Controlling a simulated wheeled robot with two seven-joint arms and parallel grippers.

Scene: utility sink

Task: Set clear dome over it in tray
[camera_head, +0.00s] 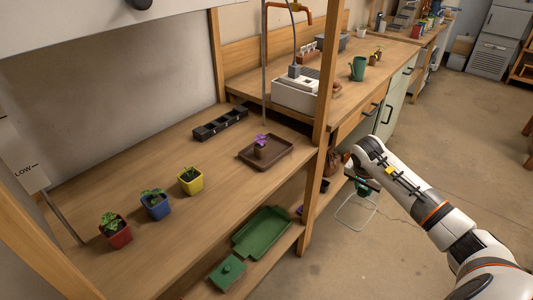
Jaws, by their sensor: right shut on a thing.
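A brown tray (286,158) lies on the wooden shelf near the post. A purple-flowered plant in a small brown pot (261,150) stands in it. My right gripper (364,188) is at the right, beyond the post and off the shelf, over the floor side. It is shut on a see-through thing with pale edges, which looks like the clear dome (348,222) and hangs below the fingers. The dome is well apart from the tray. Its exact shape is hard to make out. My left gripper is not in view.
Red, blue and yellow potted plants (190,181) and a black planter strip (220,124) share the shelf. A green tray (262,232) lies on a lower shelf.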

